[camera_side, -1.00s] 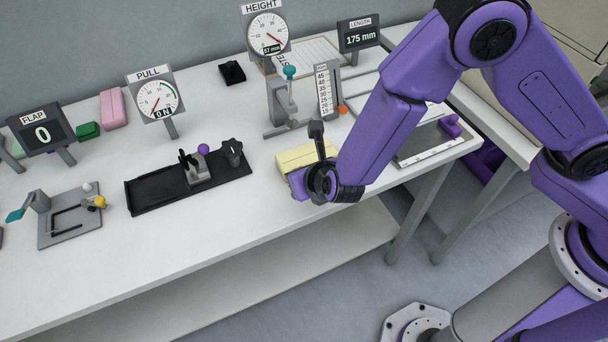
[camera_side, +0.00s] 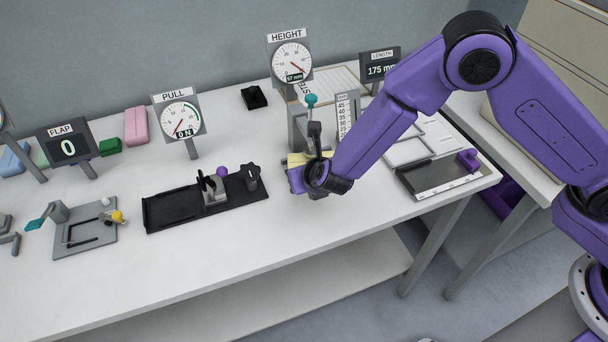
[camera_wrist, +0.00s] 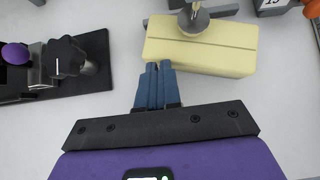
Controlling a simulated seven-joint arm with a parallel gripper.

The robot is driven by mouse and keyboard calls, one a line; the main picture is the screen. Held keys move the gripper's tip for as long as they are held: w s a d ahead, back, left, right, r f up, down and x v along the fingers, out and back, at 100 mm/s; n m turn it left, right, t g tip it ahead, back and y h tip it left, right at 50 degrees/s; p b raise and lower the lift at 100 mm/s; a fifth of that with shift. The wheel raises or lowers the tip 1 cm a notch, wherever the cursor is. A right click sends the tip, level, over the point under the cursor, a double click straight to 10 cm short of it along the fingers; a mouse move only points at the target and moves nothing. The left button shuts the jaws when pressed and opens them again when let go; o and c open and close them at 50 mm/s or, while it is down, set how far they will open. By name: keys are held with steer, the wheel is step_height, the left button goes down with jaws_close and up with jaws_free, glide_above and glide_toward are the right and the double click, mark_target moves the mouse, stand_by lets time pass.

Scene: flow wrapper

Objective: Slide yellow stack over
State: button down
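The yellow stack (camera_wrist: 215,50) is a pale yellow block lying flat at the height gauge (camera_side: 298,128). In the wrist view a grey round part (camera_wrist: 193,20) shows over its far edge. In the side view the stack (camera_side: 297,158) is mostly hidden behind my gripper (camera_side: 310,175). In the wrist view my gripper (camera_wrist: 157,68) has its two blue fingers together, with nothing visible between them. Their tips are at the stack's near side, at its left part; I cannot tell whether they touch it.
A black fixture with a purple knob (camera_side: 222,171) stands left of my gripper. The height dial (camera_side: 291,62) reads 57 mm and the length display (camera_side: 380,68) 175 mm. A grey tray (camera_side: 435,178) lies to the right. The front of the table is clear.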

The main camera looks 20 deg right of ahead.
steer(key=shift+w+d+r, duration=0.1)
steer(key=shift+w+d, duration=0.1)
steer(key=shift+w, duration=0.05)
steer(key=s, duration=0.5)
steer(key=shift+a+r, duration=0.25)
steer(key=shift+r, duration=0.05)
steer(key=v, duration=0.9)
steer(key=shift+s, duration=0.1)
steer(key=c, duration=1.1)
jaws_free()
steer(key=shift+d, duration=0.1)
steer(key=o, duration=0.7)
steer(key=shift+w+d+r+m+h, duration=0.2)
steer(key=shift+w+d+m+h, duration=0.1)
steer(key=shift+w+m, duration=0.25)
steer(key=shift+w+d+r+m+h, duration=0.2)
steer(key=shift+w+d+m, duration=0.1)
steer(key=shift+w+m, duration=0.25)
steer(key=shift+c, duration=0.2)
steer(key=w+d+r+m+g, duration=0.3)
steer(key=w+d+m+g, duration=0.1)
steer(key=m, duration=0.5)
steer(key=w+d+r+m+g+y, duration=0.1)
steer(key=w+d+r+m+g, duration=0.3)
steer(key=w+m, duration=0.4)
steer(key=shift+d+r+m+g, duration=0.3)
steer(key=shift+d+m+g, duration=0.2)
steer(key=shift+d+m, duration=0.4)
